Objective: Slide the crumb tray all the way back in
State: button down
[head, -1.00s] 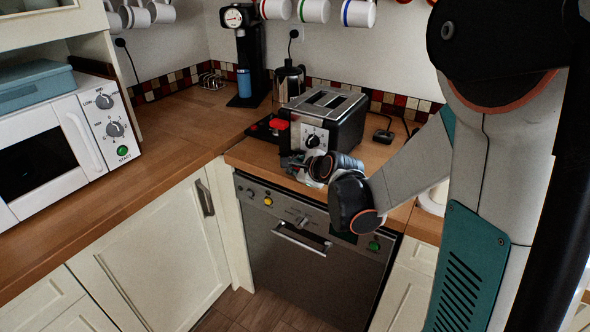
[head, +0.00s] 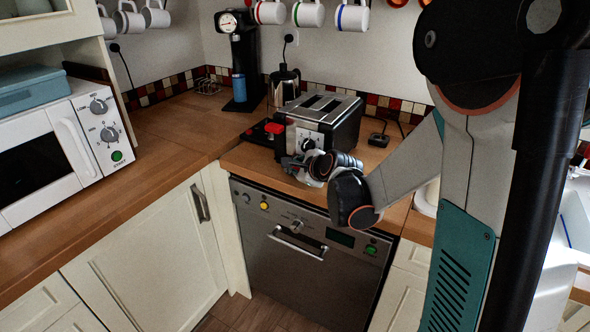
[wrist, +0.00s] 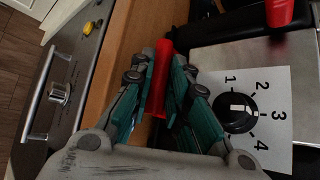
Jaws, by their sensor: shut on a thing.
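The toaster (head: 345,122) stands on the counter, silver and black, with two slots on top. Its front panel with the numbered dial (wrist: 238,112) shows on the right of the wrist view. My gripper (head: 290,165) is low at the toaster's front, near the counter edge. In the wrist view my gripper (wrist: 160,72) has its teal-sided fingers closed around a red strip, which looks like the crumb tray's front edge (wrist: 158,85). The rest of the tray is hidden, so I cannot tell how far out it is.
A red lever (wrist: 279,12) sticks out above the dial. A dark grinder-like machine (head: 240,60) and a glass press (head: 285,85) stand behind. The dishwasher (head: 300,240) lies below the counter edge. The counter (head: 175,125) at left is mostly clear.

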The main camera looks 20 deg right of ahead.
jog(key=shift+f, duration=0.1)
dwell(0.7)
jog(key=c, duration=1.5)
grip_release()
jog(key=shift+o, duration=0.2)
jog(key=shift+s, duration=0.1)
jog(key=v, duration=0.7)
jog(key=shift+s, duration=0.15)
jog(key=o, duration=1.4)
jog(key=shift+c, duration=0.2)
